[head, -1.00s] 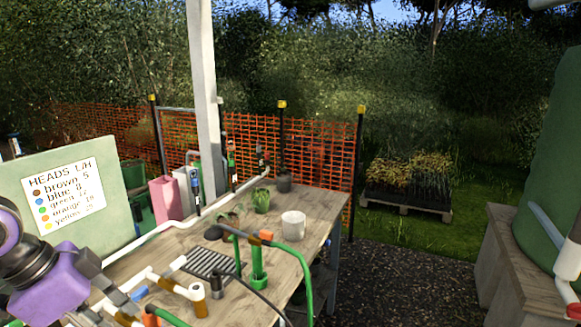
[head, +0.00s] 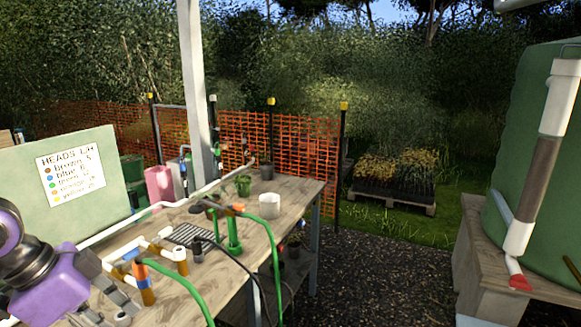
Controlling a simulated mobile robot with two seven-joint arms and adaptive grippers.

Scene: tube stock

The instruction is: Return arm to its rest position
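My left arm comes in at the lower left, with a purple and black wrist. Its gripper (head: 122,308) has grey fingers over the front left part of the wooden bench (head: 225,285). The fingertips are small and overlap the pipework, so I cannot tell how far apart they are or whether anything is between them. My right arm and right gripper are out of view.
A green tank (head: 550,210) with a pipe (head: 541,170) stands right. Gravel (head: 385,270) lies clear between.

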